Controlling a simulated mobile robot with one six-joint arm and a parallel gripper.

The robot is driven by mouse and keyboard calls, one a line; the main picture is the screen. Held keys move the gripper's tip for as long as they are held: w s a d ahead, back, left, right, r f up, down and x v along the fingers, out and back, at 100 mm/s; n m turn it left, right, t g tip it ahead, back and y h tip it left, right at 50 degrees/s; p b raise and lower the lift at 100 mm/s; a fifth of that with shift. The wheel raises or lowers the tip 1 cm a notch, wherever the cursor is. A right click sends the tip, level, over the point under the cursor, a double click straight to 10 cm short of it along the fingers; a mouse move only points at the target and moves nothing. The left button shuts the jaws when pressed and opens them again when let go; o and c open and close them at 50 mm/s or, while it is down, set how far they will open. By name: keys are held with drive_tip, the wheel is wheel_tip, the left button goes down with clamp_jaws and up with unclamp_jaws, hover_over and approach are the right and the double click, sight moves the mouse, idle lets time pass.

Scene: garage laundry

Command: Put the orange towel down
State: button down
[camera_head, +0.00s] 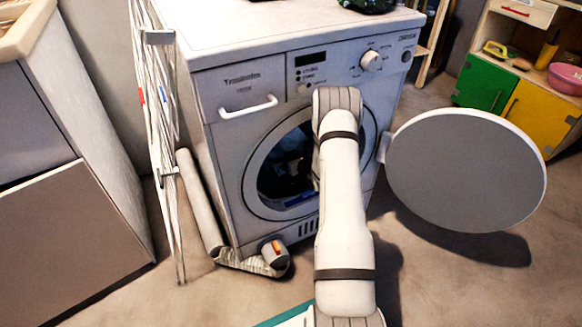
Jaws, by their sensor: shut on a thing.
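I do not see an orange towel in this view. My gripper is not visible either; my white arm runs up from the bottom centre to a grey joint in front of the washing machine (238,140), and what lies past that joint is hidden. The machine's round door (466,170) stands wide open to the right. The drum opening (284,172) is partly covered by my arm. Something dark with a bit of blue shows inside it, too dim to tell.
A folded drying rack (160,110) stands upright against the machine's left side. A light tube-shaped thing with a striped lower part (245,262) rests at its foot. A grey cabinet (75,240) is at the left. A green and yellow cupboard (541,110) holds a pink bowl (566,79) at the back right.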

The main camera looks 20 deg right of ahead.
drive_tip(key=shift+d+f+b, duration=0.1)
drive_tip(key=shift+f+b, duration=0.6)
drive_tip(key=shift+f, duration=0.9)
drive_tip(key=shift+f, duration=0.1)
drive_tip(key=c, duration=1.3)
unclamp_jaws()
drive_tip(key=shift+s+r, duration=0.3)
drive_tip(key=p+v, duration=0.5)
drive_tip(key=v, duration=0.6)
drive_tip(key=shift+s, duration=0.2)
